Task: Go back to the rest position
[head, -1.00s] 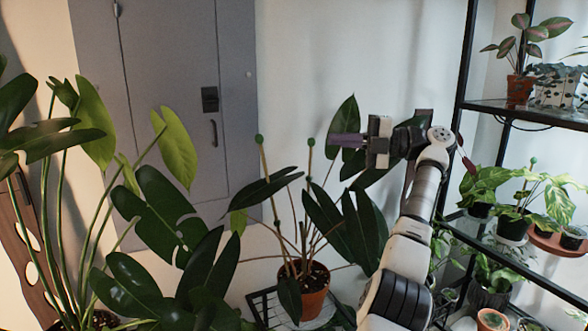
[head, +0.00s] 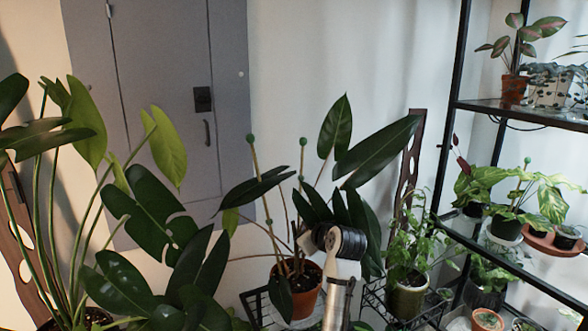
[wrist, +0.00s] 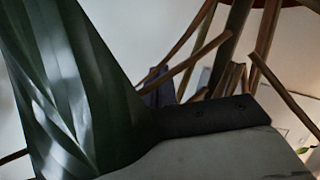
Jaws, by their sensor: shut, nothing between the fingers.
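My gripper (wrist: 157,88) shows in the wrist view as a dark bar with short purplish fingers, shut and empty. A large dark green leaf is close on its left, and brown stems and stakes stand just beyond the fingers. I cannot tell whether they touch. In the head view my arm rises from the bottom edge and bends in front of the potted plant (head: 309,302) with two green-tipped stakes. The gripper itself is hidden there, behind the arm and leaves.
A tall leafy plant (head: 150,215) fills the left. A black shelf (head: 520,112) with several potted plants stands on the right. A smaller potted plant (head: 407,297) is right of my arm. A grey cabinet (head: 160,60) is on the wall behind.

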